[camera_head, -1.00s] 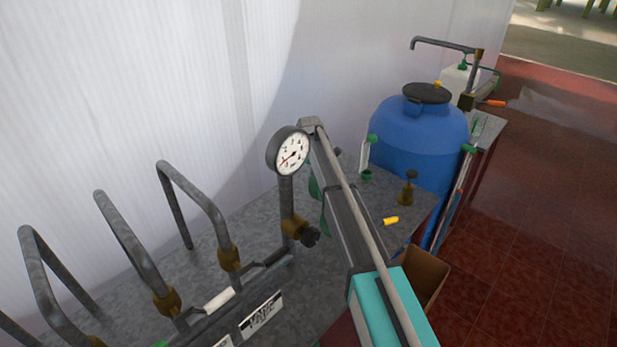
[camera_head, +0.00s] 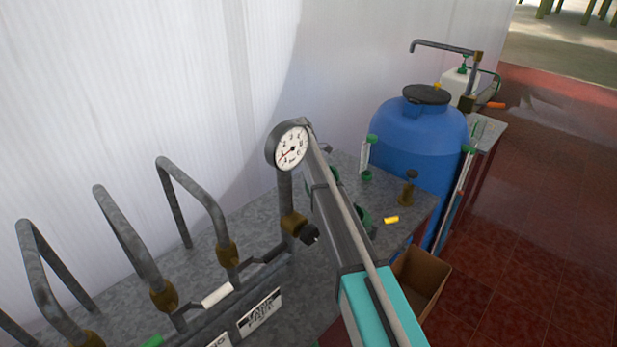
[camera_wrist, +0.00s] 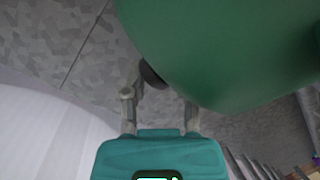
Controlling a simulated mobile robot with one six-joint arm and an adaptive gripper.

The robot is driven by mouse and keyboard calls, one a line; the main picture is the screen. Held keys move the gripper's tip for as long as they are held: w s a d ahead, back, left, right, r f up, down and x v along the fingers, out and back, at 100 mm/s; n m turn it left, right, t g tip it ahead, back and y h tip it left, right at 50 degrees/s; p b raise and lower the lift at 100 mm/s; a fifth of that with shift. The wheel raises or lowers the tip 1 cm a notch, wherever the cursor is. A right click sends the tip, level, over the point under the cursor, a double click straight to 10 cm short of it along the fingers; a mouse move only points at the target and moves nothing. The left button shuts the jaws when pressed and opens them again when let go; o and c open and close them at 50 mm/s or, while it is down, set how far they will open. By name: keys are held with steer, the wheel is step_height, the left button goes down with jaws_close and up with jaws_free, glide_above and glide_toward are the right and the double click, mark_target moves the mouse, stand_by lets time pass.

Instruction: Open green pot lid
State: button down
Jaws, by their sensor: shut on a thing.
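A large smooth green rounded thing, which looks like the green pot lid (camera_wrist: 225,50), fills the top of the wrist view. A dark knob (camera_wrist: 151,75) sits at its near edge. My gripper (camera_wrist: 165,88) is shut on the lid at this knob; the exact contact is partly hidden.
A pressure gauge (camera_head: 289,148) on a pipe stands close left of my arm. Bent metal pipes (camera_head: 195,195) rise at the left. A blue barrel (camera_head: 418,135), a brass valve (camera_head: 408,190) and a yellow piece (camera_head: 391,219) are to the right. A cardboard box (camera_head: 422,280) stands below the table edge.

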steer(key=shift+w+d, duration=0.1)
steer(key=shift+w, duration=0.35)
steer(key=shift+c, duration=1.3)
jaws_free()
steer(key=shift+s, duration=0.25)
steer(key=shift+a, duration=0.2)
